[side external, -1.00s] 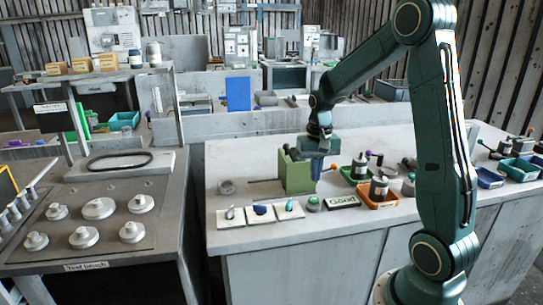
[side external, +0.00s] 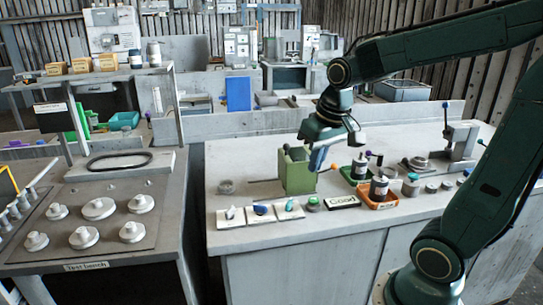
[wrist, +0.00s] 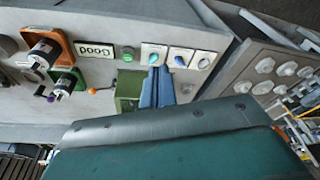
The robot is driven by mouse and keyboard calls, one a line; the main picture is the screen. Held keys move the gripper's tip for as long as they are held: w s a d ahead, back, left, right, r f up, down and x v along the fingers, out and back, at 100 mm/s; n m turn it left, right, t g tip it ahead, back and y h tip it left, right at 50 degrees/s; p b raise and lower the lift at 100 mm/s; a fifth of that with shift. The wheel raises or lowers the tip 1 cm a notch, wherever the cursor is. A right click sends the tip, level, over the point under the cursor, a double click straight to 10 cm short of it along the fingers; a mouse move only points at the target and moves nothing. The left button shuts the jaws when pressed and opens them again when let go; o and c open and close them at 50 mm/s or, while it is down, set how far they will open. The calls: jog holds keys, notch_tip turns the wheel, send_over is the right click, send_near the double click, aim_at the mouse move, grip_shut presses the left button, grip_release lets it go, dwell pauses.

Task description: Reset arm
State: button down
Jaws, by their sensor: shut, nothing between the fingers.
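My gripper (side external: 319,156) is above the white workbench, just right of the green box-shaped fixture (side external: 297,172). Its blue fingers (wrist: 157,88) are together with nothing between them in the wrist view. The green fixture (wrist: 128,88) shows partly behind the fingers there. The arm reaches in from the right in the side view. I cannot tell from the side view how high the fingertips are above the bench.
An orange tray (side external: 379,200) and a green tray (side external: 352,174) hold dark-and-silver cylindrical parts. A "Good" sign (side external: 343,202), a green button (side external: 313,204) and several switch plates (side external: 261,213) line the front. A press-like stand (side external: 461,145) is at right.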

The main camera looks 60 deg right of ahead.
jog(key=s+a+r+n+t, duration=0.2)
jog(key=s+a+n+t, duration=0.1)
jog(key=s+a, duration=0.4)
jog(key=s+n, duration=0.1)
jog(key=s, duration=0.1)
jog(key=shift+s+a+r+y, duration=0.3)
jog(key=shift+a+r+y, duration=0.05)
jog(key=shift+y, duration=0.05)
jog(key=c, duration=2.1)
grip_release()
